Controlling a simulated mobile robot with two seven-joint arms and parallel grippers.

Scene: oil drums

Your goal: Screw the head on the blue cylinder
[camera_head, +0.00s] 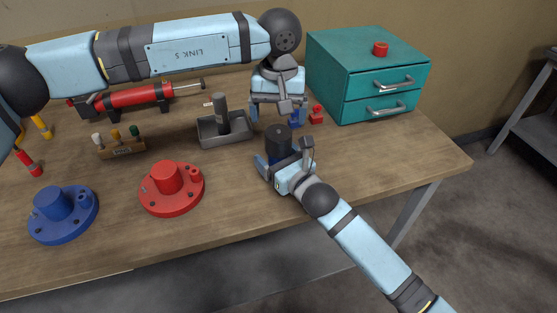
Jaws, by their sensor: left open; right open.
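A cylinder with a dark top and a blue body (278,132) stands upright on the wooden table, right of the centre. My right gripper (282,153) is open, low at the cylinder's near side, with fingers on either side of it; contact cannot be told. My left gripper (279,113) is open and points down, just behind and above the cylinder. A small blue piece (296,119) shows just beyond the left gripper's right finger; it may be the head, but it is partly hidden. The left gripper appears empty.
A teal drawer cabinet (360,60) with a red piece on top stands back right. A small red piece (317,114) is nearby. A grey tray (225,140) holds a dark upright part. Red (172,200) and blue (75,228) flanged bases lie front left. The right front table is clear.

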